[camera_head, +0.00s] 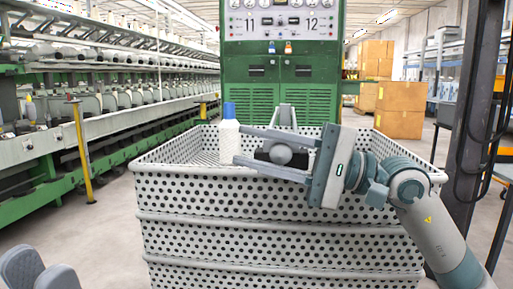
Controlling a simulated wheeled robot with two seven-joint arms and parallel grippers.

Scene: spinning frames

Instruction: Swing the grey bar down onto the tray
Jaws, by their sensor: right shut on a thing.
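My right gripper (237,145) reaches in from the right over the perforated crate, its two long fingers pointing left. A rounded grey piece (281,155) sits between the fingers; it appears to belong to the grey bar (288,115), which shows upright above the upper finger. The fingers hide where the two join. A black block (264,157), possibly the tray, is partly visible behind the rounded piece. I cannot tell whether the bar touches it.
The white perforated crate (280,225) stands in front. A white bottle with a blue cap (229,135) stands left of the fingers. A green machine (280,70) is behind. A dark post (473,130) is at right; spinning frames and a yellow post (82,150) are at left.

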